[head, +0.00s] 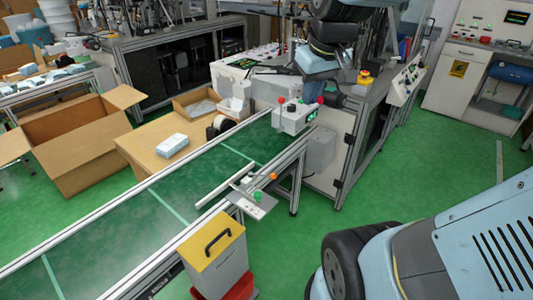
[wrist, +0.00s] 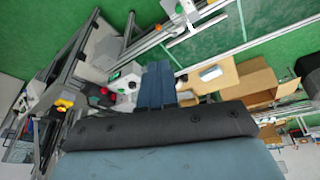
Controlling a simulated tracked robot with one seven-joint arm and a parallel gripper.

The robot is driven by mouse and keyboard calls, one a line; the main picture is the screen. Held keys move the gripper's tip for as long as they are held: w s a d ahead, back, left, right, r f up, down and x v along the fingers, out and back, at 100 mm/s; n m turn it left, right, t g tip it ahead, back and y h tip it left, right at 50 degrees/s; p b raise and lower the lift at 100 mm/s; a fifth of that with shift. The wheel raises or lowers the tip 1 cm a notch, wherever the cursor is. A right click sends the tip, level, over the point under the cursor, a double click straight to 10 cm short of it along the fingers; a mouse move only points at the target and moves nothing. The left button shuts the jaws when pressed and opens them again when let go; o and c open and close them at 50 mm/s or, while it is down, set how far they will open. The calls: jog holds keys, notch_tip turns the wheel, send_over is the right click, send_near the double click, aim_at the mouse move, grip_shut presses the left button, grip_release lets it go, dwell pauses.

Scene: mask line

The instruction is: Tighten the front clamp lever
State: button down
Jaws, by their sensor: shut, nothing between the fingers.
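The conveyor (head: 140,222) carries a guide rail (head: 235,178) along its near side. My gripper shows in the wrist view (wrist: 158,85) as two dark blue fingers side by side, shut and empty. In the head view my arm hangs at the top, above and behind the bracket, well clear of it.
A small panel with a green button (head: 257,196) sticks out near the handles. A white control box (head: 295,117) with red knobs stands over the belt. A yellow-topped bin (head: 211,248) stands by the conveyor's near side. Green floor right of the bin is clear.

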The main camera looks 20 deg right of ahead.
jog(key=w+d+f+n+g+y, duration=0.2)
jog(key=w+d+f+n+g, duration=0.15)
jog(key=w+f, duration=0.95)
jog(key=w+d+f+n+g+y, duration=0.2)
jog(key=w+d+f+n+y, duration=0.15)
jog(key=w+f, duration=0.85)
jog(key=w+d+f+n+y, duration=0.1)
jog(key=w+f, duration=0.1)
jog(key=f, duration=0.5)
jog(key=w+d+f+n+y, duration=0.1)
jog(key=w+f, duration=0.1)
jog(key=f, duration=0.6)
jog(key=x, duration=0.9)
jog(key=shift+s+r, duration=0.1)
jog(key=shift+s+a+m+t, duration=0.25)
jog(key=shift+s, duration=0.3)
jog(key=shift+s+a+m+t, duration=0.2)
jog(key=shift+s+m, duration=0.05)
jog(key=shift+s, duration=0.3)
